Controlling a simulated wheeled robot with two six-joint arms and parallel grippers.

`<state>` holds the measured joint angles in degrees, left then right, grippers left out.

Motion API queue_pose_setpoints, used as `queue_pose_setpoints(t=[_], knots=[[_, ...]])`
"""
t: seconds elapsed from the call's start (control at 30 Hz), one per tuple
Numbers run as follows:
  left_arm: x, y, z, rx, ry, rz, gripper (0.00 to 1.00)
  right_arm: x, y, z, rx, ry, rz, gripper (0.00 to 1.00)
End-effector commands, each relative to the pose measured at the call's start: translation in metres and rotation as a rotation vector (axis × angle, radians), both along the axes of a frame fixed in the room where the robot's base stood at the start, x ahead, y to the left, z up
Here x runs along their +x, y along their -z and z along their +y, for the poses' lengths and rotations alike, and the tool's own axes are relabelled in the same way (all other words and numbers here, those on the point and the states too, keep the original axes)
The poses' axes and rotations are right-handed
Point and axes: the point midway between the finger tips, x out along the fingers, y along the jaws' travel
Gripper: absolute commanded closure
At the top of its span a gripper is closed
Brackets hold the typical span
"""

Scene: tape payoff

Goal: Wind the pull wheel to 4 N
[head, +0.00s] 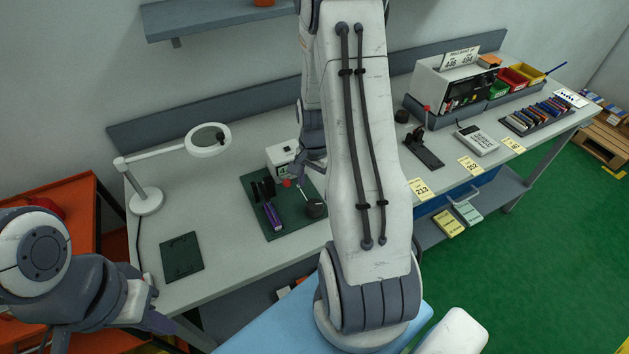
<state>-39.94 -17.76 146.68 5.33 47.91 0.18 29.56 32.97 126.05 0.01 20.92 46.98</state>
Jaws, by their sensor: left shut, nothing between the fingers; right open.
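A dark green mat (254,203) on the bench bears a small fixture with black uprights (262,189) and a purple strip (272,216). A small white box (283,155) with a dark front detail stands at the mat's back edge. A red knob (287,183) and a dark round piece (315,209) sit at the mat's right; I cannot tell which is the pull wheel, and no force reading is legible. My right gripper (300,173) is open beside the white box, partly hidden by my arm. My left gripper (157,321) is shut and empty at the lower left, away from the mat.
A white magnifier lamp (146,202) arches over the bench's left side. A dark pad (181,257) lies near the front left edge. A tape dispenser-like black stand (424,148), calculator (478,140) and bins (513,77) stand right. An orange cart (82,205) is at left.

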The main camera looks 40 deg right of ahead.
Motion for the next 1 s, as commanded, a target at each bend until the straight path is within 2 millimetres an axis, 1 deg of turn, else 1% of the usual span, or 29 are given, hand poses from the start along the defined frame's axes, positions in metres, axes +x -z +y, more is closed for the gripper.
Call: queue_pose_setpoints(t=[0.1, 0.23, 0.83, 0.87, 0.93, 0.97, 1.0], knots=[[0.0, 0.004, 0.0, 0.0, 0.0, 0.0, 1.0, 0.001, -0.015, 0.0, -0.001, 0.0, -0.002, 0.07], [0.0, 0.004, 0.0, 0.0, 0.0, 0.0, 1.0, 0.0, -0.023, 0.0, 0.0, 0.0, 0.0, 0.07], [0.0, 0.004, 0.0, 0.0, 0.0, 0.0, 1.0, 0.0, -0.026, 0.001, 0.0, -0.006, 0.0, 0.07], [0.0, 0.004, 0.0, 0.0, 0.0, 0.0, 1.0, 0.001, -0.027, 0.003, -0.001, -0.018, -0.002, 0.07], [0.0, 0.004, 0.0, 0.0, 0.0, 0.0, 1.0, 0.003, -0.033, 0.013, -0.008, -0.086, -0.013, 0.07], [0.0, 0.004, 0.0, 0.0, 0.0, 0.0, 1.0, 0.004, -0.038, 0.02, -0.012, -0.134, -0.021, 0.07], [0.0, 0.004, 0.0, 0.0, 0.0, 0.0, 1.0, 0.006, -0.045, 0.032, -0.021, -0.221, -0.036, 0.07]])
